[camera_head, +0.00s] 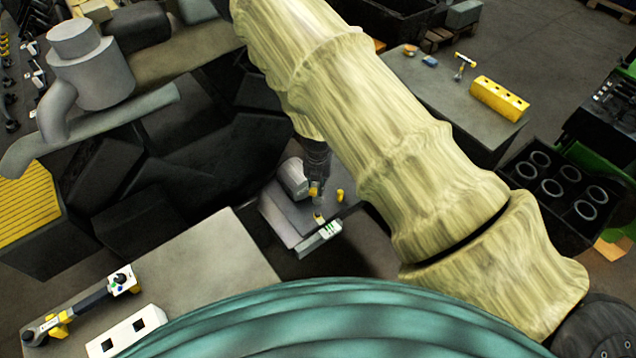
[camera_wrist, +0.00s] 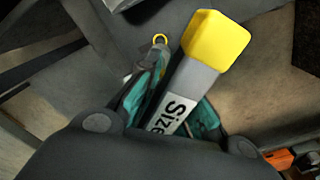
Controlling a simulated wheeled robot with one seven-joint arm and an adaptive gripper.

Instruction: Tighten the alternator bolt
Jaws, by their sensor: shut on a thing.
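My gripper (camera_wrist: 178,98) is shut on a grey tool (camera_wrist: 196,82) with a yellow block-shaped head and a white label reading "Size". Teal finger pads lie on either side of it. In the head view my gripper (camera_head: 316,158) points down beside a grey rounded housing (camera_head: 292,178), perhaps the alternator, and the yellow head (camera_head: 315,188) shows below it. A small yellow upright piece (camera_head: 340,195), possibly a bolt, stands just to the right. I cannot tell whether the tool touches anything.
A bench (camera_head: 210,250) at lower left holds a long tool (camera_head: 85,300) with yellow parts and a white block (camera_head: 126,332) with two square holes. A table at upper right carries a yellow block (camera_head: 499,98). A black crate (camera_head: 555,190) holds several rings. Dark engine parts crowd the left.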

